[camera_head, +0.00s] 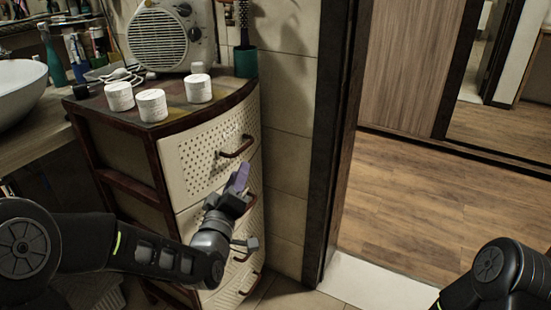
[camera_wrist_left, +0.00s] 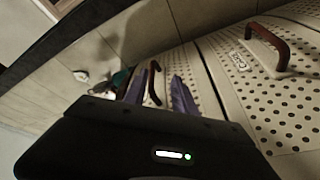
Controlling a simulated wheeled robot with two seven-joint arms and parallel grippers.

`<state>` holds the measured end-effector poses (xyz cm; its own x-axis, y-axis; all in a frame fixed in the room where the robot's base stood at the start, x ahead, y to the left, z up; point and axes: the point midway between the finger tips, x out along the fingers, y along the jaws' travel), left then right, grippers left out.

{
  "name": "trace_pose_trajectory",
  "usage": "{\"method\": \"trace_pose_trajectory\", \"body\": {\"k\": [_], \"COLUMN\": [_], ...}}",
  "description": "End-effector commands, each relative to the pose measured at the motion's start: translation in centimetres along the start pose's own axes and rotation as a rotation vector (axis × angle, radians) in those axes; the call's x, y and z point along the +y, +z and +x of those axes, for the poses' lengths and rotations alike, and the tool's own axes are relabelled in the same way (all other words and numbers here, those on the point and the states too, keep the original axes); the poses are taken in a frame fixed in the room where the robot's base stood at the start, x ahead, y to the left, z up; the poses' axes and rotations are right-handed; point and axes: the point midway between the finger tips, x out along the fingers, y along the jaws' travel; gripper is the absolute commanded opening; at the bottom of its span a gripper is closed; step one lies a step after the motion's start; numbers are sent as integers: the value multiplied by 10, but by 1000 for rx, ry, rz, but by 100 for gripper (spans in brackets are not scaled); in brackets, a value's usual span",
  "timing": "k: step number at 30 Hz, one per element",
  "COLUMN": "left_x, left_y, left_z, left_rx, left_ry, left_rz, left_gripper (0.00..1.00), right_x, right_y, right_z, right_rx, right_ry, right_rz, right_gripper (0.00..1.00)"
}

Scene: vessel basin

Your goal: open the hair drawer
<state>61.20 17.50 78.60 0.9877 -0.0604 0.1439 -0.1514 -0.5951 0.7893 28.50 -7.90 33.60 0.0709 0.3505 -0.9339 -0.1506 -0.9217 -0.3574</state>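A drawer unit has several cream, perforated drawers with dark red-brown bar handles. All visible fronts look shut. The top drawer (camera_head: 200,160) has its handle (camera_head: 236,148) above my left gripper (camera_head: 241,180). My left gripper has purple fingers and is in front of the unit, just below that handle. In the left wrist view the fingers (camera_wrist_left: 160,95) are apart, and one handle (camera_wrist_left: 152,80) shows in the gap between them, seemingly untouched. Another handle (camera_wrist_left: 268,46) is to the right, beside a small label (camera_wrist_left: 240,60) too blurred to read. I cannot tell which drawer is the hair drawer. My right gripper is out of view.
White jars (camera_head: 152,105), a beige heater-like device (camera_head: 172,38) and a green brush holder (camera_head: 245,62) stand on the unit. A white basin (camera_head: 20,92) is at left. A dark door frame (camera_head: 335,130) stands right of the unit, with open wooden floor (camera_head: 430,205) beyond.

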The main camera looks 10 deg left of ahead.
Motion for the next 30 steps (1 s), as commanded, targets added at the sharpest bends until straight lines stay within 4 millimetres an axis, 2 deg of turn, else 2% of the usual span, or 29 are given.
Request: {"method": "trace_pose_trajectory", "body": {"k": [1,4,17,23,30], "left_x": [6,11,10,11,12], "left_y": [-8,-16,-15,-16,-18], "left_z": [0,0,4,27,63], "left_rx": [29,59,57,57,56], "left_ry": [20,46,44,44,44], "left_rz": [-32,-86,-96,-95,-95], "left_gripper": [32,32,32,32,32], "right_x": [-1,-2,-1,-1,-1], "right_y": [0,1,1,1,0], "right_z": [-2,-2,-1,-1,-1], "right_rx": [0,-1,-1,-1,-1], "right_ry": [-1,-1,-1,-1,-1], "right_rz": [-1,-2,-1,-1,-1], "right_gripper": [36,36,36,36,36]}}
